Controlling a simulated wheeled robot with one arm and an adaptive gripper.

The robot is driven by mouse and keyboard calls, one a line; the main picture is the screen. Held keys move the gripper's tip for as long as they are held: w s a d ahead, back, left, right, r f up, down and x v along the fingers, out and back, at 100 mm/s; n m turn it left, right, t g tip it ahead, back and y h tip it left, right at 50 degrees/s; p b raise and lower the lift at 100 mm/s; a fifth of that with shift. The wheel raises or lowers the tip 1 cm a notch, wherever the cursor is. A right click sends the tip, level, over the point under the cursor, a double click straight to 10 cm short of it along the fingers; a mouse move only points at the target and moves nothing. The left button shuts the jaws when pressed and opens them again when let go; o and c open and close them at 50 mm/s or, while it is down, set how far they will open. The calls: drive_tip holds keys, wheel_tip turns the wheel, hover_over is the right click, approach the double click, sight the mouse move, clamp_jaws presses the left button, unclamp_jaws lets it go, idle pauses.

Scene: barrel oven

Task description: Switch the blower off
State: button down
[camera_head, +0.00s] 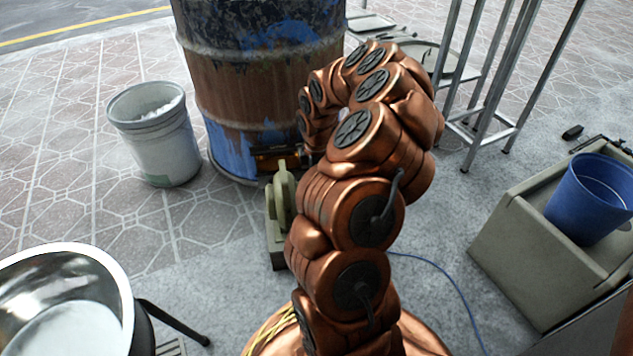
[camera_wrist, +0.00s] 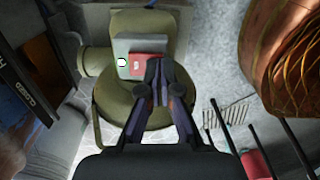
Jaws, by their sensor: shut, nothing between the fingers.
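The blower (camera_wrist: 137,24) is olive green with a round housing and a short outlet pipe to the left. A light grey switch box (camera_wrist: 125,45) on it carries a red rocker (camera_wrist: 140,66) with a white mark, and a small white spot beside it. My gripper (camera_wrist: 158,66) is shut and empty, its fingertips over the right part of the red rocker in the wrist view; I cannot tell whether they touch. In the head view the blower (camera_head: 281,207) stands by the barrel's foot, partly hidden by my arm. My gripper is hidden there.
The barrel oven (camera_head: 240,90) stands behind the blower. A grey bucket (camera_head: 155,140) is left of it, a metal bowl (camera_head: 100,275) at front left. A blue bucket (camera_head: 588,200) sits on a box (camera_head: 535,255) at right, near a metal stand (camera_head: 487,115). A blue cable crosses the floor.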

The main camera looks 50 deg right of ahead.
drive_tip(key=shift+r+p, duration=2.45)
drive_tip(key=shift+r, duration=1)
